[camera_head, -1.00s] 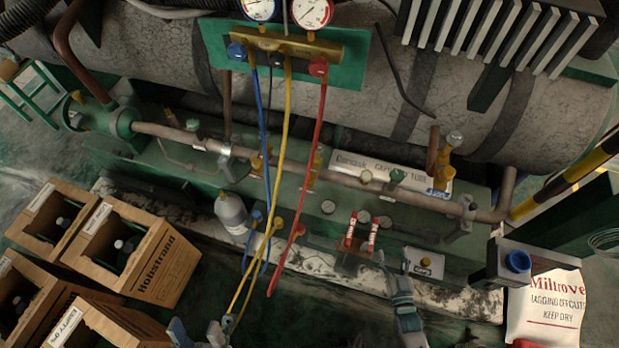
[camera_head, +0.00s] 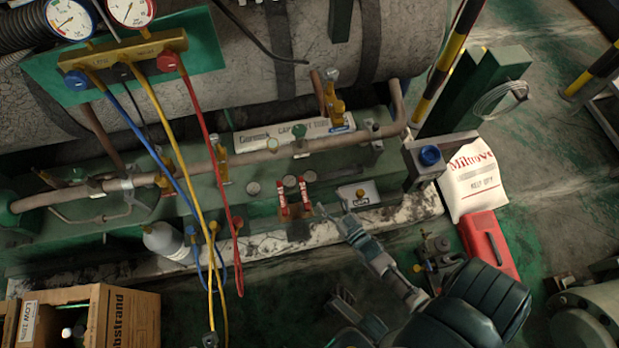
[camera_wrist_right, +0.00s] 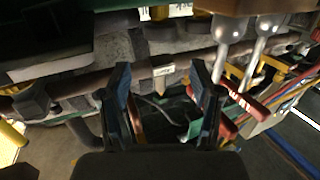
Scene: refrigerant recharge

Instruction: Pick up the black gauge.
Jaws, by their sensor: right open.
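I cannot single out a black gauge for certain. A small dark device (camera_head: 437,250) with brass-coloured parts is on the floor beside a red case. Two round white-faced gauges, the left one (camera_head: 71,18) and the right one (camera_head: 131,10), sit on a brass manifold at the upper left. My right gripper (camera_head: 341,253) is open and empty in front of the pipe bench, left of the dark device. In the right wrist view its two fingers (camera_wrist_right: 163,90) are wide apart, with a cable and pipework behind the gap. My left gripper is not in view.
Blue, yellow and red hoses (camera_head: 205,130) hang at the left. A white sack (camera_head: 472,178) and the red case (camera_head: 489,243) are at the right.

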